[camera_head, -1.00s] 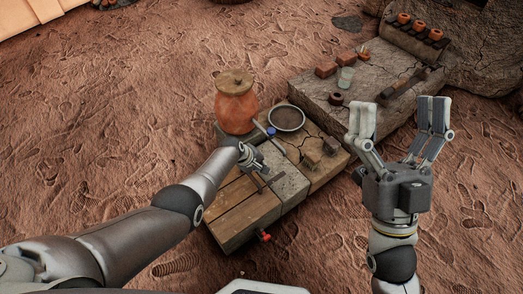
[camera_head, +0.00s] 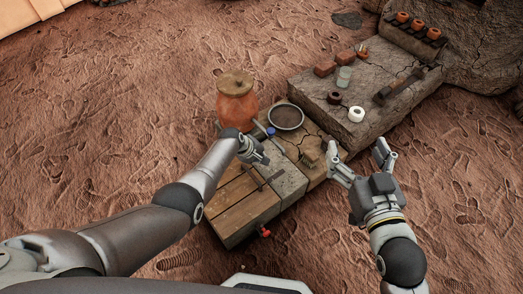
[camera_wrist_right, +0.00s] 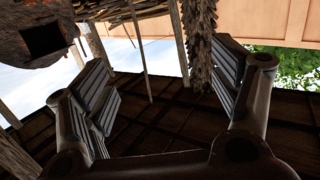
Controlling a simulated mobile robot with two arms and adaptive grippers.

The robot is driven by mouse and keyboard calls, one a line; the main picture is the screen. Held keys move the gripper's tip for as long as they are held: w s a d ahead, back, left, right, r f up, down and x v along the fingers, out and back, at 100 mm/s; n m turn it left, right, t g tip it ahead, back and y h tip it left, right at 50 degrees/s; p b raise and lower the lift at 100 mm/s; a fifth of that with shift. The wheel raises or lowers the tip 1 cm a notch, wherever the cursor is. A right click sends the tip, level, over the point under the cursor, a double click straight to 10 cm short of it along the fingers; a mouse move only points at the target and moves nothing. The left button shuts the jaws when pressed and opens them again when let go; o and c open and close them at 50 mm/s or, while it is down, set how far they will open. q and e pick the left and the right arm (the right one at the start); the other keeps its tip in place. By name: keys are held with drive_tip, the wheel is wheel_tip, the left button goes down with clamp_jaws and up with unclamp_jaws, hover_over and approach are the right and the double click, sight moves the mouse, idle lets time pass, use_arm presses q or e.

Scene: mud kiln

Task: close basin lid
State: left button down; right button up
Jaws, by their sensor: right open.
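A low block stands in front of me, with wooden planks (camera_head: 238,203) over its near left part, perhaps the basin lid. The planks look flat, with a thin dark bar at their right edge. Which part is the basin is not clear. My left gripper (camera_head: 262,157) is above the block, just beyond the planks; whether its fingers are open is hard to see. My right gripper (camera_head: 362,160) is open and empty, right of the block and apart from it. The right wrist view shows its spread fingers (camera_wrist_right: 165,100) with nothing between them.
A lidded clay jar (camera_head: 237,108) stands behind the block. A round dark pan (camera_head: 286,117) and a blue-ended tool (camera_head: 271,132) lie on the block. A stone slab (camera_head: 320,92) at the right holds bricks, a glass and a white ring (camera_head: 356,114).

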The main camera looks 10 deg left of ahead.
drive_tip(key=s+d+f+g+h+p, duration=0.1)
drive_tip(key=s+f+g, duration=0.3)
drive_tip(key=f, duration=0.4)
drive_tip(key=shift+d+g+h+p, duration=0.3)
drive_tip(key=shift+d+g+p, duration=0.05)
drive_tip(key=shift+d+g, duration=0.3)
